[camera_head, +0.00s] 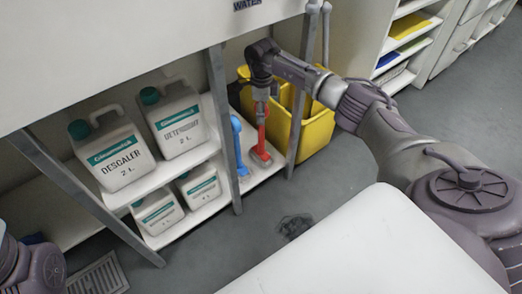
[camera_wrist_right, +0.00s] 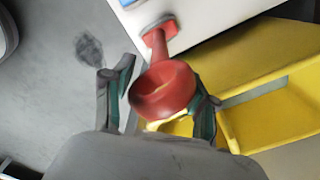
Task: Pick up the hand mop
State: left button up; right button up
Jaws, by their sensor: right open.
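A red hand tool (camera_head: 261,144), which I take for the hand mop, stands upright on the low white shelf board under the counter. In the right wrist view the red tool (camera_wrist_right: 163,90) shows its round, hollow-looking handle end near the camera and its foot on the white board. My right gripper (camera_head: 262,95) is above it, pointing down and open. In the wrist view its fingers (camera_wrist_right: 165,88) are on either side of the handle end; contact cannot be told. My left gripper is not seen, only part of my left arm at the lower left.
A blue tool (camera_head: 239,150) stands close to the left of the red one. A yellow bucket (camera_head: 317,128) is just right, beyond a grey counter leg (camera_head: 299,120). Another leg (camera_head: 224,130) and several white jugs (camera_head: 113,152) are left. Open floor (camera_head: 330,182) lies in front.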

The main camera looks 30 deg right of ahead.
aim_at(261, 134)
notch_tip(261, 134, down, 2)
jog(key=shift+f+b, duration=0.25)
jog(key=shift+b, duration=0.15)
jog(key=shift+r, duration=0.1)
grip_shut()
